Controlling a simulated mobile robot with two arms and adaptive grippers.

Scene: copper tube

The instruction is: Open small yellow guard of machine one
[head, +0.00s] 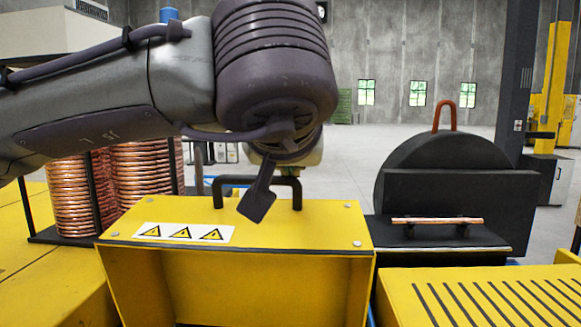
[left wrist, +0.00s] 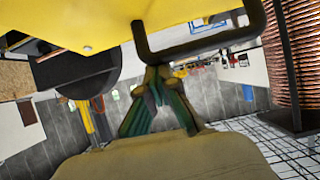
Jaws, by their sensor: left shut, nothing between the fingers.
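The small yellow guard (head: 290,226) is in the middle of the head view, with a white strip of warning triangles and a black handle (head: 225,179) on its top. Its hollow underside faces me. In the left wrist view, the guard (left wrist: 90,22) fills the top edge, and its handle (left wrist: 200,48) crosses close to the fingertips. My left gripper (head: 258,204) points down at the handle, one dark finger showing in front of it. In the left wrist view, the gripper (left wrist: 157,76) is shut and empty; I cannot tell whether it touches the handle. My right gripper is not in view.
Copper coils (head: 140,185) stand behind the guard on the left. A dark round housing (head: 445,180) with a short copper tube (head: 437,221) before it stands on the right. A slotted yellow cover (head: 490,297) is at the front right.

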